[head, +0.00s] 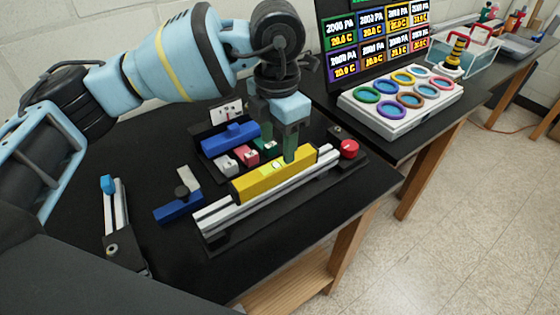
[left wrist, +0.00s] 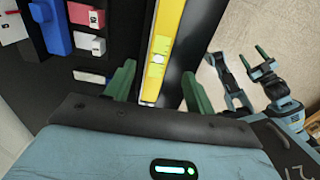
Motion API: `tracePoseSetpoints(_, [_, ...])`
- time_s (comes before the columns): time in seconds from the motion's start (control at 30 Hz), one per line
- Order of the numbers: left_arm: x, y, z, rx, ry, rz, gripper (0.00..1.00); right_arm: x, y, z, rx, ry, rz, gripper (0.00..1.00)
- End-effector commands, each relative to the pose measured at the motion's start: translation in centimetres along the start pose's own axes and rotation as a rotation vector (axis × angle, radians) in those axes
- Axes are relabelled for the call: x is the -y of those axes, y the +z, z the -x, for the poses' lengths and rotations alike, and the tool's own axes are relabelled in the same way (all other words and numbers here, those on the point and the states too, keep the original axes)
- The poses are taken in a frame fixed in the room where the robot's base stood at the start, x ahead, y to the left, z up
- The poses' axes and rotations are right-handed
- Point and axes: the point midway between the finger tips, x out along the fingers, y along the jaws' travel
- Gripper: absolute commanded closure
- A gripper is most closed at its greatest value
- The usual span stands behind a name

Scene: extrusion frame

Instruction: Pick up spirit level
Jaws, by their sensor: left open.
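The spirit level (head: 250,184) is a long yellow bar with a bright vial. It lies along a silver extrusion (head: 225,213) on the black table. My left gripper (head: 280,146) points down over the level, its green fingers apart. In the left wrist view the level (left wrist: 166,40) runs between the spread fingers of my left gripper (left wrist: 157,85), with gaps at the sides and nothing gripped. The left wrist view also shows my right gripper (left wrist: 254,58) off to the right, its green fingers apart and empty.
Left of the level stand a blue block (head: 232,139), small red and white blocks, and a blue piece (head: 178,208). A red knob (head: 349,148) sits at the rail's far end. A white tray with coloured rings (head: 405,118) stands on the far table.

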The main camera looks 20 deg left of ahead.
Motion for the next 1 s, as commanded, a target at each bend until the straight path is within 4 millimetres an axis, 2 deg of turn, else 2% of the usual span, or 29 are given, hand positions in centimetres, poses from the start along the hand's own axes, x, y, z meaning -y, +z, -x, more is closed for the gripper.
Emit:
tracePoseSetpoints(0.3, [0.0,0.1,-2.5,-0.002,-0.001,0.0,0.45,-0.2,0.4,0.1,0.008,-0.001,0.011,0.39])
tracePoseSetpoints(0.53, [-0.1,0.2,-3.3,-0.001,0.0,0.0,0.45,-0.3,-0.1,0.1,0.0,-0.001,0.014,0.39])
tracePoseSetpoints(0.8, [-0.2,0.9,-6.9,-0.002,-0.001,-0.001,0.45,-0.3,-0.6,0.1,-0.01,0.001,0.014,0.39])
tracePoseSetpoints(1.0, [-0.3,0.9,-7.8,0.001,0.0,-0.001,0.45,-0.2,-0.7,0.1,-0.012,0.001,0.009,0.39])
